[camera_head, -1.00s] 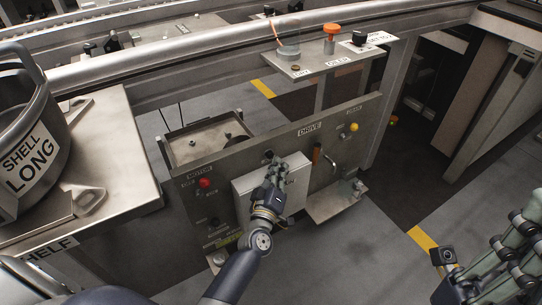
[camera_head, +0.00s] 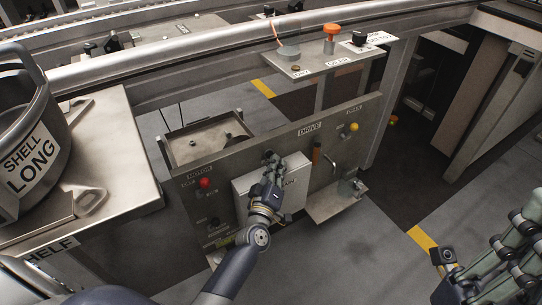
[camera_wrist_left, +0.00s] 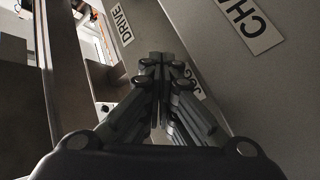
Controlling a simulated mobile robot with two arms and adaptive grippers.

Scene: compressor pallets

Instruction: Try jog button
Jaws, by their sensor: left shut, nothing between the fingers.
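A grey panel (camera_head: 222,166) carries the DRIVE label (camera_head: 310,129) and a pale box (camera_head: 298,170) on its front. In the left wrist view, my left gripper's fingers (camera_wrist_left: 160,60) are together and point at the panel. A JOG label (camera_wrist_left: 184,74) shows partly behind them, with the DRIVE label (camera_wrist_left: 123,24) to the upper left. The jog button itself is hidden, and I cannot tell whether the fingertips touch it. My right gripper (camera_head: 490,265) shows at the lower right.
A red button (camera_head: 205,183) is under the MOTOR label, and a yellow knob (camera_head: 354,127) is at the panel's right. An orange knob (camera_head: 332,29) stands on the upper shelf. A SHELL LONG pot (camera_head: 35,145) stands on the left shelf. Floor before the panel is clear.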

